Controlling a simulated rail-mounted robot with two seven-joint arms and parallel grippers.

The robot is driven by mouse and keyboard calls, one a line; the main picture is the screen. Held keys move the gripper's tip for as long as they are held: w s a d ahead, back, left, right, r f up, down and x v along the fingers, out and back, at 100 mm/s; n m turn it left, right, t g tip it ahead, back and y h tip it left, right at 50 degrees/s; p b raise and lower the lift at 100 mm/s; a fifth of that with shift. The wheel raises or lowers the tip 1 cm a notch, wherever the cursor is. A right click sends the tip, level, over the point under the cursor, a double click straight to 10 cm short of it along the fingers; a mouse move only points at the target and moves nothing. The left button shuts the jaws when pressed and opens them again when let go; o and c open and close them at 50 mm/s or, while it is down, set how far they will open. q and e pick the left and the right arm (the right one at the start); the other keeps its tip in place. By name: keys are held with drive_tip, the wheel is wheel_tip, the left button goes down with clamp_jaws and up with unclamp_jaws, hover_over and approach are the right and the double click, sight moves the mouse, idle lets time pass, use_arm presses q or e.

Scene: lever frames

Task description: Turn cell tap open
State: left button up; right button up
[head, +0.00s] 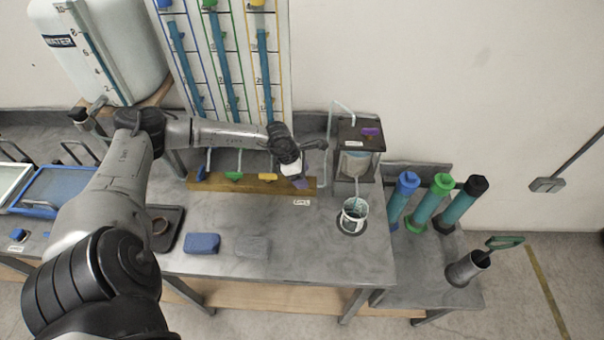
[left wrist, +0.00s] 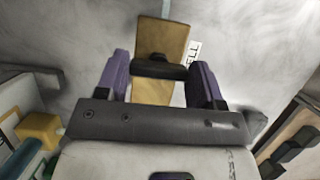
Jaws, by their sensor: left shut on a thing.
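My left gripper (head: 299,181) is over the right end of the wooden tap rail (head: 215,181) on the bench. In the left wrist view, the purple fingers of my left gripper (left wrist: 159,72) stand on both sides of a dark crossbar, the cell tap's handle (left wrist: 160,69). The gripper is shut on this handle. The rail shows below the handle, beside a white label (left wrist: 192,54) with "ELL" readable. The tap's lower part is hidden. My right gripper is not in view.
Blue, green and yellow taps (head: 234,175) stand left along the rail. The front right bench is mostly clear.

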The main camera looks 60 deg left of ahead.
use_arm(q)
drive_tip(key=o, duration=0.9)
drive_tip(key=shift+r, duration=0.1)
drive_tip(key=shift+v, duration=6.85)
drive_tip(key=shift+w, duration=0.1)
